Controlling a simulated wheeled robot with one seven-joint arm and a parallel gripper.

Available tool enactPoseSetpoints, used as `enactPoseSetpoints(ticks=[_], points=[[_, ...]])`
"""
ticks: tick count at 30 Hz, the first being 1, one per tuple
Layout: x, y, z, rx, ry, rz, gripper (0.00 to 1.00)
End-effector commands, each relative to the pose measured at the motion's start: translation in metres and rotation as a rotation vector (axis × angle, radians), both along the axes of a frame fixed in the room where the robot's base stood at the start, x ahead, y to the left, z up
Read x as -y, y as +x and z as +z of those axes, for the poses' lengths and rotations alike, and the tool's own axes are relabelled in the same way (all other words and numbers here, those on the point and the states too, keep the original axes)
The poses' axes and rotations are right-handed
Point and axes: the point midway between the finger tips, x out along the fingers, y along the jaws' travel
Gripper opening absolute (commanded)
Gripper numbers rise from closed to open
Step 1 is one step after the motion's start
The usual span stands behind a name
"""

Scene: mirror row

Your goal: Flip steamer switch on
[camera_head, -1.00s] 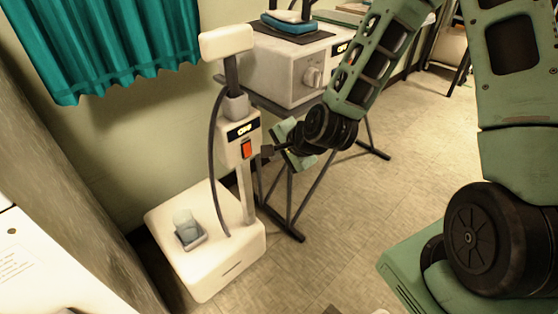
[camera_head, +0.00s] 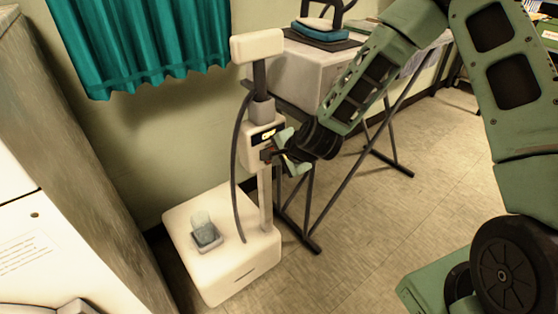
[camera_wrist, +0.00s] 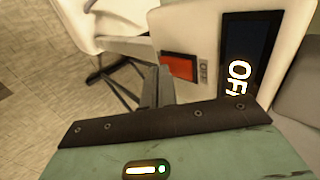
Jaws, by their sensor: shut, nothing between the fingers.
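The white steamer stands on a boxy base (camera_head: 240,268), with a post, a hose and a white head (camera_head: 257,46). Its control box (camera_head: 248,157) carries a lit display (camera_head: 267,135) and a red switch, which my gripper mostly covers in the head view. In the wrist view the red switch (camera_wrist: 180,67) has a small grey label (camera_wrist: 203,72) beside it. The display (camera_wrist: 240,75) shows bright letters starting "OF", the rest hidden. My gripper (camera_head: 274,154) is shut and empty. Its fingertips (camera_wrist: 154,78) are at the switch's left edge; I cannot tell whether they touch it.
A glass (camera_head: 203,225) sits in a recess on the steamer base. A table with a white box (camera_head: 305,75) and an iron-like object stands behind my forearm. A teal curtain (camera_head: 140,45) hangs at the left wall. Open floor (camera_head: 400,230) lies to the right.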

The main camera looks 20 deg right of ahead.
Motion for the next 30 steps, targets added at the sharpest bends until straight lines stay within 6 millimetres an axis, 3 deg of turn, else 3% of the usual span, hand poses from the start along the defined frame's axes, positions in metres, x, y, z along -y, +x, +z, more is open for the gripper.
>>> enactPoseSetpoints(ticks=[11,30], points=[[-0.001,0.003,-0.001,0.0,0.0,0.0,0.0],[-0.001,0.004,0.015,0.002,0.001,0.0,0.0]])
